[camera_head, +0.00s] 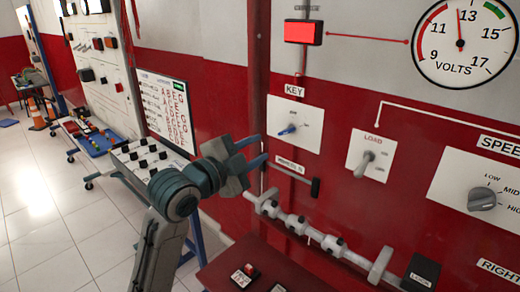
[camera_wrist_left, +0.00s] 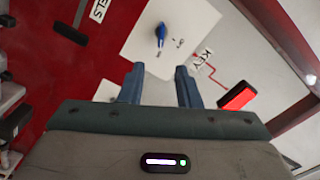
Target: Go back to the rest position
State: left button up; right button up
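My left gripper (camera_head: 254,152) is in the middle of the head view, in front of the red and white wall panel. Its two blue fingers are apart with nothing between them; they also show in the left wrist view (camera_wrist_left: 160,88). Beyond the fingers is the white KEY plate (camera_head: 295,121) with a blue key (camera_head: 287,130). The blue key also shows in the left wrist view (camera_wrist_left: 161,34), ahead of the fingers and apart from them. My right gripper is in neither view.
A LOAD lever (camera_head: 365,163), a SPEED knob (camera_head: 482,199) and a volts gauge (camera_head: 461,43) are on the panel to the right. A grey shaft (camera_head: 310,233) runs below. A red lamp (camera_head: 303,32) is above. Carts and a whiteboard (camera_head: 168,110) stand left; the tiled floor (camera_head: 40,205) is open.

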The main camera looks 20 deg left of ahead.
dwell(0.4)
pick_arm(q)
jog(key=s+a+f+n+g+y, duration=0.1)
jog(key=s+f+n+g+y, duration=0.15)
jog(key=f, duration=0.65)
jog(key=s+a+f+n+g+y, duration=0.1)
jog(key=s+f+n+g, duration=0.2)
jog(key=f, duration=0.6)
jog(key=s+a+f+n+g+y, duration=0.1)
jog(key=s+f+n, duration=0.25)
jog(key=f, duration=0.45)
jog(key=s+a+f+n+g+y, duration=0.1)
jog(key=s+f+n+g, duration=0.25)
jog(key=s+f, duration=0.5)
jog(key=s+a+f+n+g+y, duration=0.15)
jog(key=s+f+n+g, duration=0.35)
jog(key=s, duration=0.7)
notch_tip(320, 180, down, 32)
jog(key=a+m, duration=0.2)
jog(key=a, duration=0.1)
jog(key=s+f, duration=1.8)
jog(key=shift+a+f+g, duration=0.2)
jog(key=shift+a+g, duration=0.1)
jog(key=shift+g, duration=0.1)
